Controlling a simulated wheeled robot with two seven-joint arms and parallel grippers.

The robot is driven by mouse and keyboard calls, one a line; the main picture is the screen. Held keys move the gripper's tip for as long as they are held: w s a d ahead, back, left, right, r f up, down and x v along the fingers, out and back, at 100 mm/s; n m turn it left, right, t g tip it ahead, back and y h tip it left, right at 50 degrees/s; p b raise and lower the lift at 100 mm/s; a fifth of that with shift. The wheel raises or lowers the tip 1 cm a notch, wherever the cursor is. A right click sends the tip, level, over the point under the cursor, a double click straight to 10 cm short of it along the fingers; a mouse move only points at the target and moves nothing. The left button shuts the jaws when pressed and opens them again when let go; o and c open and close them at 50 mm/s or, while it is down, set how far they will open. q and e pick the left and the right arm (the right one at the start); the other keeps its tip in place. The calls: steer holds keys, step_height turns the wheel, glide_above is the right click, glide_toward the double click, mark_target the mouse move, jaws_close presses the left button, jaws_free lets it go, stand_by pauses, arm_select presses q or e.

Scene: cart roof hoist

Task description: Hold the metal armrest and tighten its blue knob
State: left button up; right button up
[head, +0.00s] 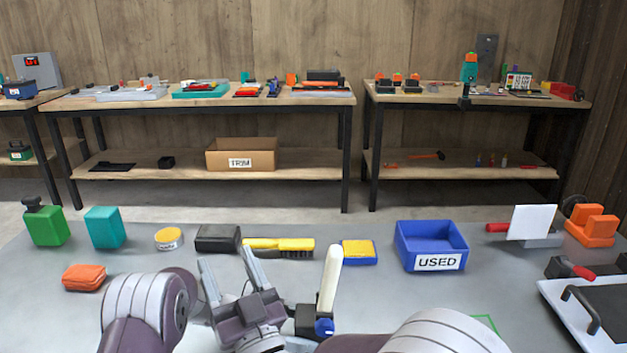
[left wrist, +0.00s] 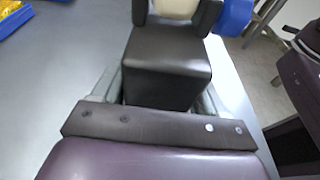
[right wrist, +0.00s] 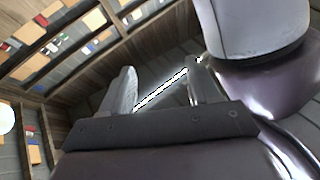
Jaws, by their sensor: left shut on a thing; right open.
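The armrest shows in the head view as a dark block (head: 306,319) with a pale cream bar (head: 330,278) rising from it. Its blue knob (head: 323,327) is on the side low on the bar; the knob also shows in the left wrist view (left wrist: 234,14). My left gripper (left wrist: 163,88) is shut on the dark block, a finger on either side; it is mostly hidden in the head view. My right gripper (head: 226,258) is open and empty, fingers pointing up and away, left of the armrest and apart from the knob.
Behind the armrest on the grey table lie a yellow brush (head: 280,246), a blue-yellow sponge (head: 359,251), a black block (head: 217,238) and a blue USED bin (head: 431,246). An orange cloth (head: 84,278) lies left. A tray (head: 590,312) stands at the right edge.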

steer(key=s+d+f+m+h, duration=0.1)
steer(key=s+d+f+h, duration=0.2)
steer(key=d+f+h, duration=0.5)
steer(key=g+h, duration=0.2)
steer(key=h, duration=0.2)
glide_toward(325, 332)
steer(key=w, duration=0.8)
steer(key=shift+w+r, duration=0.1)
steer(key=shift+w, duration=0.25)
steer(key=c, duration=1)
steer(key=shift+o, duration=0.2)
